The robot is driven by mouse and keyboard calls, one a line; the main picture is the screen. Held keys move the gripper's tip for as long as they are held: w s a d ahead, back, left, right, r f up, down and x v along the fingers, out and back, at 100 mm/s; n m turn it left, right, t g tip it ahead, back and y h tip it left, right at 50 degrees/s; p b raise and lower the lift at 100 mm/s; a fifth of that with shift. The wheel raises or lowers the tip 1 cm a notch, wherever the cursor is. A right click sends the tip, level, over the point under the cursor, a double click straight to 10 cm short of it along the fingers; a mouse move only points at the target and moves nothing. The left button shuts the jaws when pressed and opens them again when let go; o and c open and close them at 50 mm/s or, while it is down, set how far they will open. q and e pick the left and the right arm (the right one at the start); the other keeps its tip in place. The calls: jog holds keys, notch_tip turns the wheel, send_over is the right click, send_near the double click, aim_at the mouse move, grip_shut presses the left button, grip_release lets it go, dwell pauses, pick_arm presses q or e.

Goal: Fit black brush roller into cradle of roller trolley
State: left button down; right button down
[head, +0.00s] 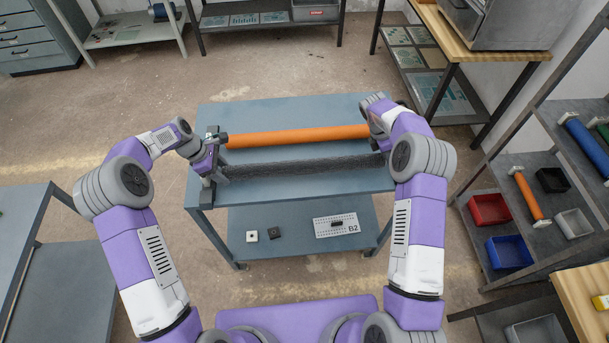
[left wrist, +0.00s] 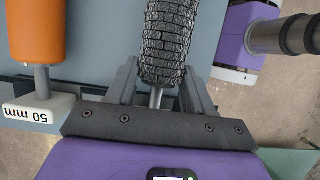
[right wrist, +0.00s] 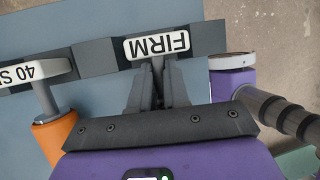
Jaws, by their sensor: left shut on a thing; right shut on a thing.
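The black brush roller (head: 305,165) lies across the blue-grey roller trolley (head: 300,188), in front of and roughly parallel to an orange roller (head: 298,136). My left gripper (head: 221,172) is shut on the brush roller's metal end shaft; the left wrist view shows the bristled body (left wrist: 165,42) and shaft (left wrist: 156,97) between the fingers. My right gripper (right wrist: 158,78) is nearly closed at the other end, beside the cradle block labelled FIRM (right wrist: 157,46). The shaft there is hidden by the fingers. I cannot tell whether either shaft end rests in its cradle slot.
The lower shelf holds a B2 card (head: 336,225) and small blocks. A bin shelf (head: 515,200) stands right, a table (head: 25,215) left.

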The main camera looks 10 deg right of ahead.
pick_arm(q)
jog(key=shift+d+f+b, duration=0.25)
jog(key=shift+f+b, duration=0.15)
jog(key=shift+f, duration=0.1)
pick_arm(e)
jog(key=shift+a+f, duration=0.25)
jog(key=shift+f, duration=0.35)
pick_arm(q)
jog(key=c, duration=0.7)
grip_release()
jog(key=shift+r, duration=0.1)
pick_arm(e)
jog(key=c, duration=1.4)
grip_release()
jog(key=shift+r, duration=0.1)
pick_arm(q)
jog(key=shift+o, duration=1.1)
pick_arm(e)
jog(key=shift+o, duration=1.2)
pick_arm(q)
jog(key=shift+o, duration=0.2)
jog(key=shift+a, duration=0.2)
pick_arm(e)
jog(key=shift+o, duration=0.3)
jog(key=shift+d, duration=0.1)
